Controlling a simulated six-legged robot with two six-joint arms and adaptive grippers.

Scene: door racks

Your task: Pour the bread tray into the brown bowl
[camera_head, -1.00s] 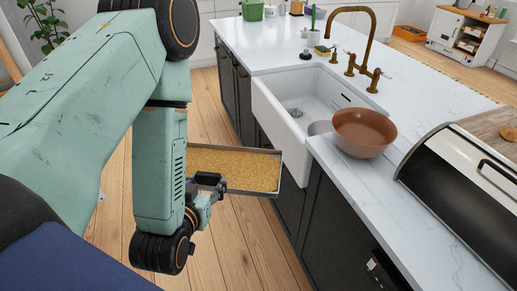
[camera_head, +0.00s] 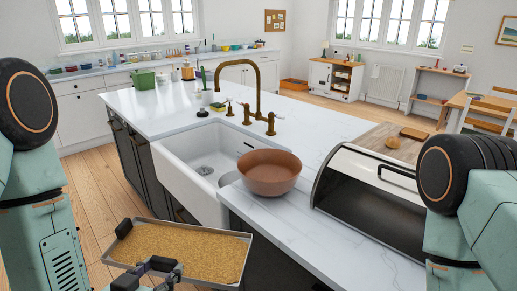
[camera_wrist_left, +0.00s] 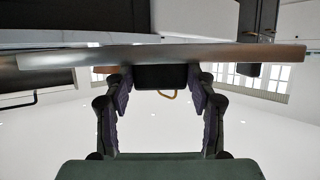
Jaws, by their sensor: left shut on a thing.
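The bread tray (camera_head: 246,256) is a shallow grey metal tray with yellow-brown crumb-like grains (camera_head: 185,252) in it. It is held low at the front of the head view, apart from the counter and below and left of the bowl. My left gripper (camera_head: 155,270) is at the tray's near side. In the wrist view the left gripper (camera_wrist_left: 160,88) is shut on the tray's dark handle, with the tray edge (camera_wrist_left: 120,58) across the view. The brown bowl (camera_head: 268,173) stands upright on the counter beside the sink. My right gripper is out of view.
A white sink (camera_head: 205,150) with a brass faucet (camera_head: 258,85) lies left of the bowl. A bread box (camera_head: 365,195) stands right of it, with a wooden board (camera_head: 385,143) behind. Marble counter (camera_head: 290,228) in front of the bowl is clear.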

